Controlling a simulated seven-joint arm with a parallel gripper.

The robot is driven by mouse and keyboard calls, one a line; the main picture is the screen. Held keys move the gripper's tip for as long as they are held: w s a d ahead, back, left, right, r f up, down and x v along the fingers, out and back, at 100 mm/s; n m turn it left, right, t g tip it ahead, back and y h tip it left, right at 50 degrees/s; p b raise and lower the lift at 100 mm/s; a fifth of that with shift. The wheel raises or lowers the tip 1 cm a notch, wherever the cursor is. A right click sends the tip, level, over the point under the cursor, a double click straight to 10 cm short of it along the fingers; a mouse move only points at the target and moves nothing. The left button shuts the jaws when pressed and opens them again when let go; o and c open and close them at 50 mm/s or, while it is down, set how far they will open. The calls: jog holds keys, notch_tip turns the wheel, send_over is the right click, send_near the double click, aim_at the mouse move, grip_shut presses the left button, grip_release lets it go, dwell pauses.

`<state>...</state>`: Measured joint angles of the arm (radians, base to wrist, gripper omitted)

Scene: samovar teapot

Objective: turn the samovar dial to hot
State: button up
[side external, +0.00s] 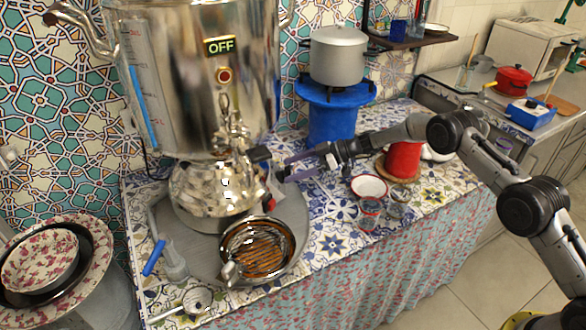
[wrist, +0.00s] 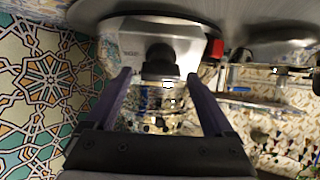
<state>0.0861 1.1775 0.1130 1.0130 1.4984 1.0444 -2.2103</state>
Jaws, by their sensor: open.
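The large silver samovar (side external: 195,85) stands at the left in the side view, with an "OFF" sign (side external: 220,45) and a small red light. My gripper (side external: 280,175) is open just right of this handle, fingers pointing left. In the wrist view, a black knob-like part (wrist: 160,54) lies between and beyond my fingertips (wrist: 158,76), against a silver panel (wrist: 130,48) with unreadable marks. I cannot tell whether it is the dial or the handle's end. A red switch (wrist: 215,48) is beside the panel.
A round grey tray (side external: 302,215) holds the pot and an orange-brown strainer bowl (side external: 258,248). A grey cooking pot (side external: 338,56) stands on a blue stand (side external: 332,122) behind.

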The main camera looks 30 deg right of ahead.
jog(key=shift+w+a, duration=0.1)
jog(key=shift+c, duration=0.3)
jog(key=c, duration=1.3)
jog(key=shift+m, duration=0.5)
jog(key=m+t+h, duration=0.1)
jog(key=m, duration=0.4)
jog(key=m+h, duration=0.1)
jog(key=m, duration=0.2)
jog(key=m+t+h, duration=0.1)
jog(key=m, duration=0.3)
jog(key=shift+f, duration=0.1)
jog(key=m+h, duration=0.1)
jog(key=m, duration=0.5)
jog(key=shift+m+h, duration=0.3)
jog(key=shift+h, duration=0.1)
jog(key=m+g, duration=0.1)
jog(key=m, duration=0.4)
jog(key=shift+f+h, duration=0.1)
jog(key=shift+h, duration=0.3)
jog(key=shift+m, duration=0.3)
